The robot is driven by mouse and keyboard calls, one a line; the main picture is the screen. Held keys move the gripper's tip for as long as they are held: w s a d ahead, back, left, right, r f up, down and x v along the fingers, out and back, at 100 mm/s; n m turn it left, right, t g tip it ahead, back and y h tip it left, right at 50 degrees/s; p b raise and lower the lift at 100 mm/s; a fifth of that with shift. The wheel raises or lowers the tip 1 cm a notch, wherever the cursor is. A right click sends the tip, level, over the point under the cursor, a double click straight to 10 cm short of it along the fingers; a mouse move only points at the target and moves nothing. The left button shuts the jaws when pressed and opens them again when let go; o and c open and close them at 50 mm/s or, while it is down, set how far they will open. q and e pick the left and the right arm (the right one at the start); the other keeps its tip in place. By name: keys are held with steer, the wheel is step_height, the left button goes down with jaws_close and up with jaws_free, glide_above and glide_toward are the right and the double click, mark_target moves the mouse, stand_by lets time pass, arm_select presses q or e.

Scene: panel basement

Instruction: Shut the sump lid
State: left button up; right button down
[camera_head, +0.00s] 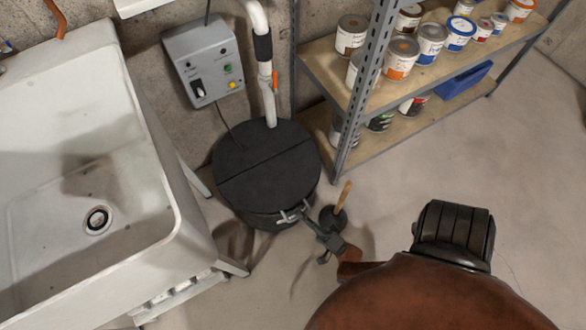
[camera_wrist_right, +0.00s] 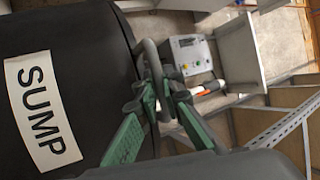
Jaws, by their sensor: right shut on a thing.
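The black round sump (camera_head: 262,217) stands on the floor between the sink and the shelf. Its dark lid (camera_head: 270,185) covers the top, with a seam running across it. The front half lies level or nearly so; I cannot tell whether it is fully seated. A grey bar handle (camera_head: 291,214) sits at the front edge. My right gripper (camera_head: 308,222) is shut on this handle. In the right wrist view, the green fingers (camera_wrist_right: 163,90) close around the grey handle (camera_wrist_right: 152,58), beside the sump wall with its white SUMP label (camera_wrist_right: 43,112). My left gripper is out of view.
A plunger (camera_head: 335,214) stands close beside my right gripper. A white sink (camera_head: 182,235) is at left, and a metal shelf (camera_head: 345,160) with paint cans is at right. A control box (camera_head: 203,60) and white pipe (camera_head: 268,95) are behind the sump. Floor at right is clear.

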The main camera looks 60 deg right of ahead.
steer(key=shift+a+f, duration=0.1)
steer(key=shift+f, duration=0.3)
steer(key=c, duration=2)
jaws_free()
steer(key=shift+w, duration=0.1)
steer(key=shift+c, duration=0.2)
steer(key=shift+f, duration=0.1)
